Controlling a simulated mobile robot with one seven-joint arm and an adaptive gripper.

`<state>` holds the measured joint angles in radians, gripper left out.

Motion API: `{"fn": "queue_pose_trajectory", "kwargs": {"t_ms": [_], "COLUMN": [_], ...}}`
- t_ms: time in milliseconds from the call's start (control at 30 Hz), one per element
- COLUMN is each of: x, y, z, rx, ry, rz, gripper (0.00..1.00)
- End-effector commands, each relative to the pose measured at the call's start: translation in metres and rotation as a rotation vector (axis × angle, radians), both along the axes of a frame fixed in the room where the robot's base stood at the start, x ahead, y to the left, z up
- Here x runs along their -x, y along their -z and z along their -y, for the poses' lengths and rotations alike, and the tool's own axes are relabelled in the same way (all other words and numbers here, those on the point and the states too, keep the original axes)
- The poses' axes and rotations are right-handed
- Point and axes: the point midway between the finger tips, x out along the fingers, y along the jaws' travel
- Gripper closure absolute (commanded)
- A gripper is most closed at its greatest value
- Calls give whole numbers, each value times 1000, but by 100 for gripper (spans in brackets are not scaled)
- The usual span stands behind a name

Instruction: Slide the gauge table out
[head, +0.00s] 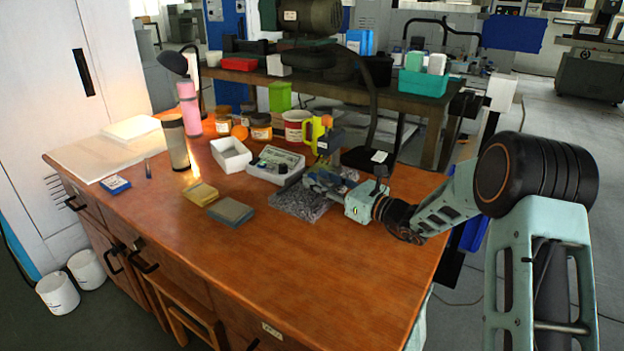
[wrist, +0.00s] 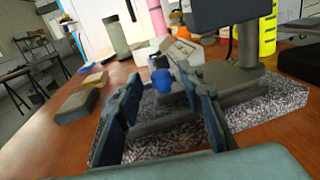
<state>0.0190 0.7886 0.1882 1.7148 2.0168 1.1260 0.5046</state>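The gauge stand shows in the wrist view as a dark grey stepped base (wrist: 220,78) with a column (wrist: 248,45) and a dark box-shaped head (wrist: 230,12). A small blue knob (wrist: 161,80) is at the near end of its base. My gripper (wrist: 160,75) is open, its two dark fingers apart on either side of the knob, with no clear contact. A flat grey slab lies low behind the fingers, partly hidden. In the head view my gripper (head: 322,181) reaches left over the bench and hides much of the base.
A grey speckled mat (head: 290,204) lies under the stand on the wooden bench (head: 300,270). The yellow container (head: 313,130) stands behind. The front bench is clear.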

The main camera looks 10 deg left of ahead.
Motion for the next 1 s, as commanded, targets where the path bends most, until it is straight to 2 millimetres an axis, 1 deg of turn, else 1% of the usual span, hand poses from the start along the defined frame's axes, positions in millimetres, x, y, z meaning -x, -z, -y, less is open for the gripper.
{"fn": "queue_pose_trajectory", "kwargs": {"t_ms": [33, 100, 200, 333, 567, 867, 900, 1000], "x": [-3, -8, -12, -14, -14, -14, -14, -14], "y": [1, 1, 1, 0, -1, 0, -1, 0], "z": [-8, -15, -22, -26, -26, -26, -26, -26], "rx": [0, 0, 1, 0, 0, 1, 1, 1], "ry": [-2, -2, 0, 0, 0, 0, 0, 0], "rz": [1, 2, 2, 1, 1, 2, 2, 2], "gripper": [65, 65, 65, 65, 65, 98, 100, 100]}}
